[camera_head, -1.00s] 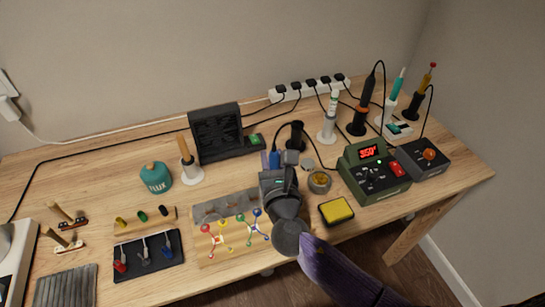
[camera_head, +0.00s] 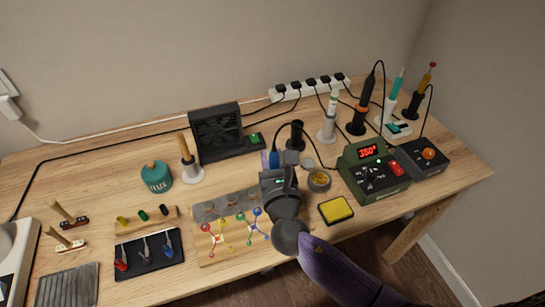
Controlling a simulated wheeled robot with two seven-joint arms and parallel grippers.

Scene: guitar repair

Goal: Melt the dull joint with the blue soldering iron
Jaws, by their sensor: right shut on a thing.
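My right gripper (camera_head: 283,162) is over the middle of the bench, shut on the blue soldering iron (camera_head: 274,159). Only part of its blue handle shows; its tip is hidden by my gripper and wrist. A wooden board (camera_head: 213,256) with a grey strip of round parts (camera_head: 226,207) lies just left of my wrist. Red, yellow, green and blue leads stand on it. I cannot pick out the dull joint at this size; my wrist covers the board's right edge. My left gripper is not in view.
A green soldering station (camera_head: 372,174) reading 350 stands at the right. A yellow sponge (camera_head: 336,209) and a round tin (camera_head: 319,180) sit right of my wrist. A black fan (camera_head: 216,133) stands behind the board. Other irons (camera_head: 363,105) stand at the back right.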

